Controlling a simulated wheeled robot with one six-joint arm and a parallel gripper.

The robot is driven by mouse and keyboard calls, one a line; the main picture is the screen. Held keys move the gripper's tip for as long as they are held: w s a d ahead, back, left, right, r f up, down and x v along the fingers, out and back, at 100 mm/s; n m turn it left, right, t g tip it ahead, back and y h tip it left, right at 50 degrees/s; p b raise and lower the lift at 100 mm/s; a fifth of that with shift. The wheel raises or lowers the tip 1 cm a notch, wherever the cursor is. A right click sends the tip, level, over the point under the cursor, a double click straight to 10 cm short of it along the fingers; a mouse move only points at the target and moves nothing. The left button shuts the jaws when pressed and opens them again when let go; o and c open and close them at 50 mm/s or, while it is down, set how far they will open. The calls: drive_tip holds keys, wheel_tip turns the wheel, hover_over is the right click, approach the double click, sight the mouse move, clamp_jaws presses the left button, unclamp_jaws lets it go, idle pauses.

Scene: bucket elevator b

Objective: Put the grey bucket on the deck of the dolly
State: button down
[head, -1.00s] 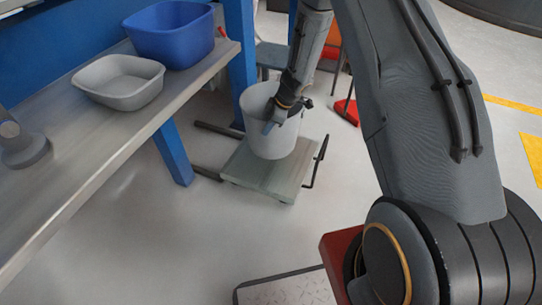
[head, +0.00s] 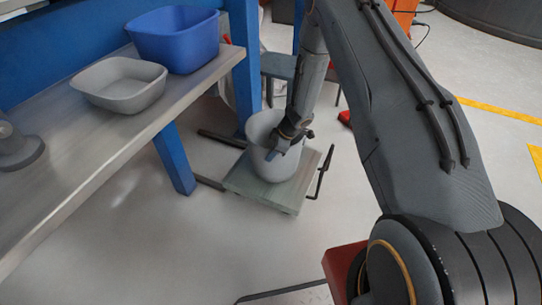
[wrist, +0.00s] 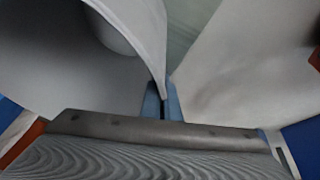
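The grey bucket (head: 258,160) is upright over the deck of the dolly in the head view. Its base appears to be at the deck, but I cannot tell whether it fully touches. The dolly (head: 250,194) has a flat grey-green deck and a dark handle on its right. My gripper (head: 275,152) is at the near right side of the bucket's rim. In the wrist view my gripper's blue fingers (wrist: 162,98) are closed around the bucket's thin wall (wrist: 150,40), with pale green deck visible beyond.
A metal workbench (head: 95,165) on the left carries a grey basin (head: 120,92) and a blue tub (head: 178,45). Its blue leg (head: 175,160) stands just left of the dolly. A grey chair (head: 278,66) is behind.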

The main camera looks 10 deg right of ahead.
drive_tip(key=shift+f, duration=0.1)
drive_tip(key=c, duration=2)
unclamp_jaws()
